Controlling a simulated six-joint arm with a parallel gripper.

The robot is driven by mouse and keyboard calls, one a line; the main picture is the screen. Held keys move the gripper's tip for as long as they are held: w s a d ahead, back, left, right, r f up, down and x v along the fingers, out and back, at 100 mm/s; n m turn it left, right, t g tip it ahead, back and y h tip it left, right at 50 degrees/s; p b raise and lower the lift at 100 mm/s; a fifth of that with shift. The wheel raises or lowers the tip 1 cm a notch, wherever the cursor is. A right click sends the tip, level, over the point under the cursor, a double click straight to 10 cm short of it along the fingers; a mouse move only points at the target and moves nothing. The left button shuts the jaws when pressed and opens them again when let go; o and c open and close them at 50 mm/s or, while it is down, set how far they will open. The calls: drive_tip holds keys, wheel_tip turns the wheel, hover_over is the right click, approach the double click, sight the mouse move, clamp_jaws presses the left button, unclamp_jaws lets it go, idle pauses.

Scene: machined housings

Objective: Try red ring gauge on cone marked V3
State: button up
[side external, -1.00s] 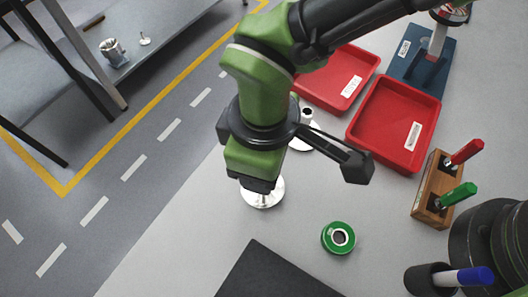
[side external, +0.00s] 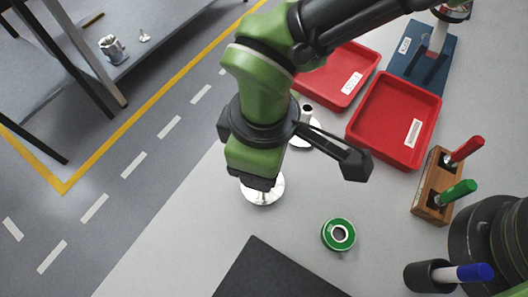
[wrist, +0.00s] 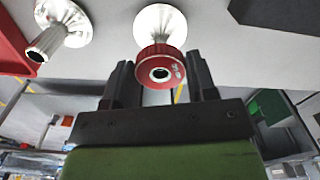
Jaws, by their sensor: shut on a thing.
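The red ring gauge (wrist: 161,68) sits between the two fingers of my gripper (wrist: 161,82) in the wrist view, with a pale mark on its face. My gripper is shut on it. Right behind the ring, in line with it, stands a silver cone on a round base (wrist: 160,22); the base also shows under my gripper in the side view (side external: 263,194). The ring hides the cone's tip, so I cannot tell how far it is over the cone. A second silver cone (wrist: 62,28) stands to the left; in the side view it is behind my wrist (side external: 306,128). No V3 mark is readable.
A green ring (side external: 338,235) lies on the table right of my gripper. Two red trays (side external: 397,120) are behind. A wooden rack (side external: 431,186) with red and green plug handles stands at right, a blue-handled one (side external: 464,275) below. A dark mat (side external: 275,274) lies in front.

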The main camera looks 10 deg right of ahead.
drive_tip(key=shift+r, duration=0.1)
idle(0.3)
drive_tip(key=shift+r, duration=1.9)
drive_tip(key=shift+r, duration=2.5)
